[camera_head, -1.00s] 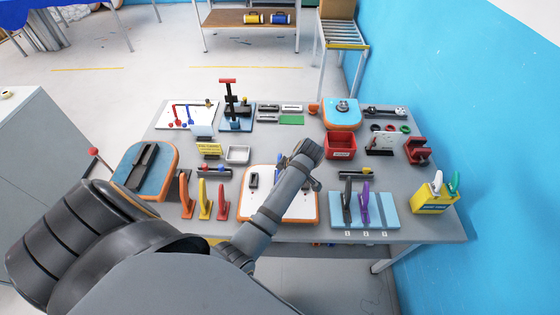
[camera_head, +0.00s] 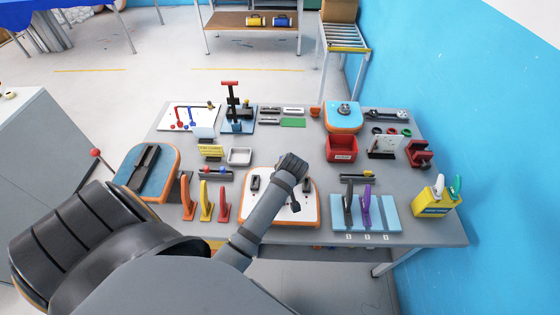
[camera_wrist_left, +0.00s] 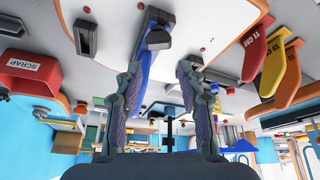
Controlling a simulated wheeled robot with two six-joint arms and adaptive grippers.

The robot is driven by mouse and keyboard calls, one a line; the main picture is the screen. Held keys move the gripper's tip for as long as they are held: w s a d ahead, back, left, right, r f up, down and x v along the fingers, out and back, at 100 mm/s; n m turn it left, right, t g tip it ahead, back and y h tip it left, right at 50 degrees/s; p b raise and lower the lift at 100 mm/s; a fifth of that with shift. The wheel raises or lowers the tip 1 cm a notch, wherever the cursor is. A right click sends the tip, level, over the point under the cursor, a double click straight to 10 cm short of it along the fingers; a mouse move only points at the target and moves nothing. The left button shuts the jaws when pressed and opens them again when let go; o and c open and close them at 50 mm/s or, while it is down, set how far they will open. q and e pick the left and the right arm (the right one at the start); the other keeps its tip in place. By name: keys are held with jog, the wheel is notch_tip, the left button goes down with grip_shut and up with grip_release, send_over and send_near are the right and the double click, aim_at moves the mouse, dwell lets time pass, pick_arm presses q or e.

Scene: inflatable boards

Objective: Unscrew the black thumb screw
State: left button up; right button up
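The white board with an orange rim (camera_head: 250,212) lies at the front middle of the table. My left arm reaches over it, and my left gripper is mostly hidden behind its own wrist in the head view. In the left wrist view my left gripper (camera_wrist_left: 160,75) has its two fingers apart. A black knob-like part (camera_wrist_left: 157,38), perhaps the thumb screw, shows on the board just beyond the fingertips, with a dark and blue bar beside it. I see no clear contact. Another black block (camera_wrist_left: 86,38) stands on the board. My right gripper is not in view.
A red SCRAP bin (camera_head: 342,148) stands behind and right of the board. Orange, yellow and red length pieces (camera_head: 205,204) stand to its left. A light-blue board (camera_head: 376,222) with black and purple handles lies close to its right.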

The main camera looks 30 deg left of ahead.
pick_arm(q)
jog(key=m+t+h, duration=0.1)
jog(key=m, duration=0.2)
jog(key=shift+w+m, duration=0.1)
jog(key=shift+m, duration=0.3)
jog(key=shift+a, duration=0.15)
jog(key=m+h, duration=0.1)
jog(key=m, duration=0.3)
jog(key=shift+t, duration=0.3)
jog(key=shift+a, duration=0.1)
jog(key=shift+m+h, duration=0.3)
jog(key=m+h, duration=0.1)
jog(key=m, duration=0.2)
jog(key=shift+m, duration=0.3)
jog(key=shift+a, duration=0.1)
